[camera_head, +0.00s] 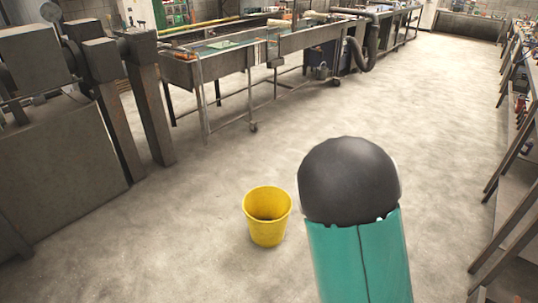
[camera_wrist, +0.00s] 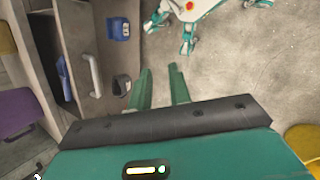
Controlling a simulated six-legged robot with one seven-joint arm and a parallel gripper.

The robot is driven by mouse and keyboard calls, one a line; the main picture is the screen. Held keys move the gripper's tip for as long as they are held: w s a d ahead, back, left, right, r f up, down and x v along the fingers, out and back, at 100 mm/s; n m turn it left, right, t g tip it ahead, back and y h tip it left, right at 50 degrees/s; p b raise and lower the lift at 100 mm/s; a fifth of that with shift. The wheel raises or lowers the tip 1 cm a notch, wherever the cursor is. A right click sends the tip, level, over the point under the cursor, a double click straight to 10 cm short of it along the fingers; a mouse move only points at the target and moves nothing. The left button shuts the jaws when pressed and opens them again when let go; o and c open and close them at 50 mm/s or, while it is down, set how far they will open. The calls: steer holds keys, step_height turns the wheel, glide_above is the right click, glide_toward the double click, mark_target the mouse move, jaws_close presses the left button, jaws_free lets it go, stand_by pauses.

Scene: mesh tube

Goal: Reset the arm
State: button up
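My gripper (camera_wrist: 159,84) shows in the wrist view with its two teal fingers apart. Bare floor shows between the fingers, and nothing is held. In the head view, my arm's dark rounded joint and teal link fill the lower right of centre. The gripper itself does not show there.
A yellow bucket (camera_head: 267,217) stands on open floor left of my arm. A metal workbench (camera_head: 225,65) and grey machinery (camera_head: 55,140) are at left; shelving (camera_head: 515,200) lines the right. In the wrist view, a panel with a pale handle (camera_wrist: 92,75) is left of the fingers.

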steer(key=s+a+r+n+t+y, duration=0.1)
steer(key=a+r+n+t, duration=0.1)
steer(key=r, duration=0.7)
steer(key=s+a+r+n+t+y, duration=0.1)
steer(key=s+a+r+t, duration=0.1)
steer(key=r+t, duration=0.3)
steer(key=s+a+r+n+t, duration=0.2)
steer(key=a+r+t, duration=0.1)
steer(key=r, duration=1.1)
steer(key=shift+a+n+t+y, duration=0.3)
steer(key=shift+a+t+y, duration=0.1)
steer(key=shift+t, duration=0.3)
steer(key=shift+s+d, duration=0.1)
steer(key=shift+d, duration=0.1)
